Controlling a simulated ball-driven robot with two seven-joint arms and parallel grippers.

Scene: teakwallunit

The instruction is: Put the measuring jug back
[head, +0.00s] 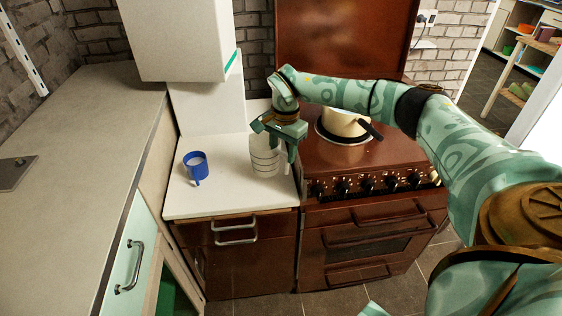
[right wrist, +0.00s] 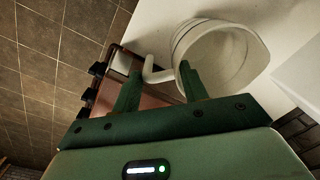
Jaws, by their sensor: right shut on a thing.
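The measuring jug (head: 264,162) is whitish with dark ring lines. It is upright at the right part of the white counter, beside the stove; whether its base touches the counter is hard to tell. My right gripper (head: 277,146) is at the jug's upper right side. In the right wrist view, the jug (right wrist: 225,52) shows its open mouth, and its handle (right wrist: 158,76) lies between the fingers of my right gripper (right wrist: 160,80), which is shut on it. My left gripper is not in view.
A cream pot (head: 342,122) with a dark handle sits on the brown stove (head: 320,168). The front of the counter is clear. A grey worktop (head: 75,140) runs along the left.

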